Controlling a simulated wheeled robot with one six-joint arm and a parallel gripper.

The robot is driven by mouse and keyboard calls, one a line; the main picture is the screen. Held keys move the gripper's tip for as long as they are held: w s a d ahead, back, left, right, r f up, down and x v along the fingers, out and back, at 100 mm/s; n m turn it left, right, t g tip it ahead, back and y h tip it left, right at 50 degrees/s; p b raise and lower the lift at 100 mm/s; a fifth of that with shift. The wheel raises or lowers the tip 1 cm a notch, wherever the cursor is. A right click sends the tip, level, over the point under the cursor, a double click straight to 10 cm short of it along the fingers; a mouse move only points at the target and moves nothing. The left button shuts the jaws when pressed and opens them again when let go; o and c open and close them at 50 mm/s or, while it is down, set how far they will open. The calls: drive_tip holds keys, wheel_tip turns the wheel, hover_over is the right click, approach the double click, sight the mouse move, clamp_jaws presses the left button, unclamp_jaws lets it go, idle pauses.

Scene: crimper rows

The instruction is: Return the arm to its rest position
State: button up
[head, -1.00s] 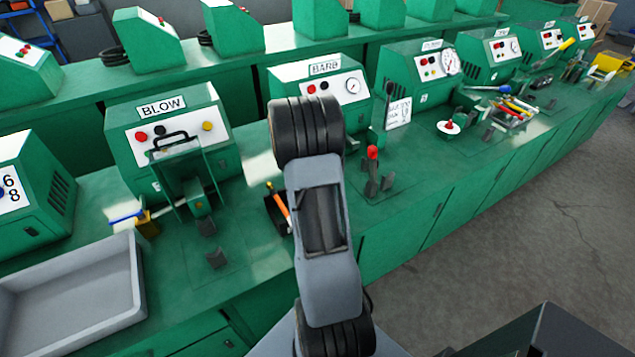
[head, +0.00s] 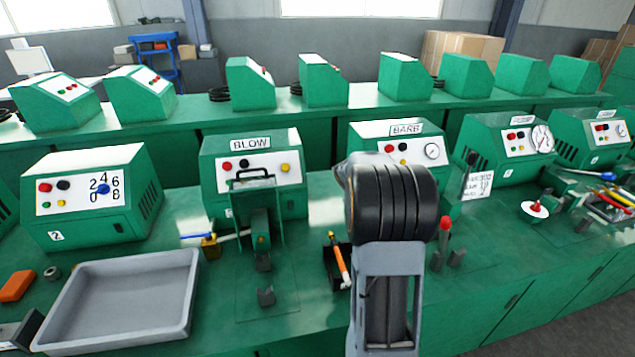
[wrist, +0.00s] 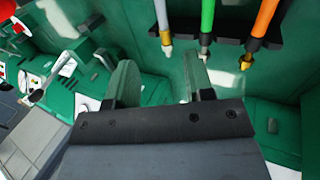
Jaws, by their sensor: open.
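My gripper (wrist: 160,80) shows in the wrist view, with its two green fingers apart and nothing between them. The green bench surface lies beyond the fingertips. In the head view my arm rises from the bottom edge, right of centre, and hides part of the bench and of the BARB machine (head: 405,128). The gripper itself does not show in the head view.
In the wrist view, tools with a grey, a green (wrist: 207,22) and an orange handle (wrist: 264,20) sit in a dark rack close by. In the head view, the BLOW machine (head: 250,145) and a grey tray (head: 125,345) stand left of my arm.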

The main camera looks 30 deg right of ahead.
drive_tip(key=s+a+r+n+t+y, duration=0.1)
drive_tip(key=s+a, duration=0.3)
drive_tip(key=a, duration=0.5)
drive_tip(key=s+a+r+n+t+y, duration=0.1)
drive_tip(key=s+a+r+t+y, duration=0.1)
drive_tip(key=a, duration=0.8)
drive_tip(key=s+a+r+n+t+y, duration=0.1)
drive_tip(key=s+a+r, duration=0.3)
drive_tip(key=a, duration=0.5)
drive_tip(key=shift+s+a+n+t+y, duration=0.3)
drive_tip(key=shift+s+t, duration=0.4)
drive_tip(key=shift+s, duration=0.3)
drive_tip(key=shift+r, duration=0.1)
